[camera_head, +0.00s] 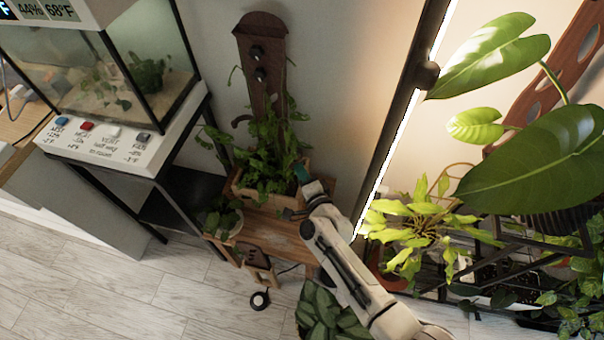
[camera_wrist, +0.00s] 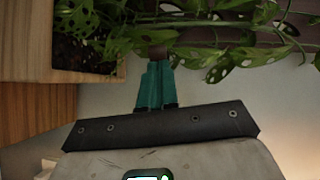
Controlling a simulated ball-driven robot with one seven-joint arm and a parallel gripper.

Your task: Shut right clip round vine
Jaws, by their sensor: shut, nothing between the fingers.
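The vine (camera_head: 268,137) has green, holed leaves and climbs a dark reddish-brown board (camera_head: 260,28) from a wooden planter box (camera_head: 250,193). My gripper (camera_head: 301,173) is at the right side of the vine, above the box's right end. Vine leaves (camera_wrist: 238,57) also show in the wrist view. I cannot make out the right clip or whether it is open; leaves and my fingers cover that area.
The box stands on a small wooden stand (camera_head: 262,222) with a potted plant (camera_head: 222,222) at its left. A glass tank (camera_head: 130,75) on a black frame stands further left. A lit upright lamp (camera_head: 405,110) and large-leaved plants (camera_head: 540,160) crowd the right. Pale floor is clear at lower left.

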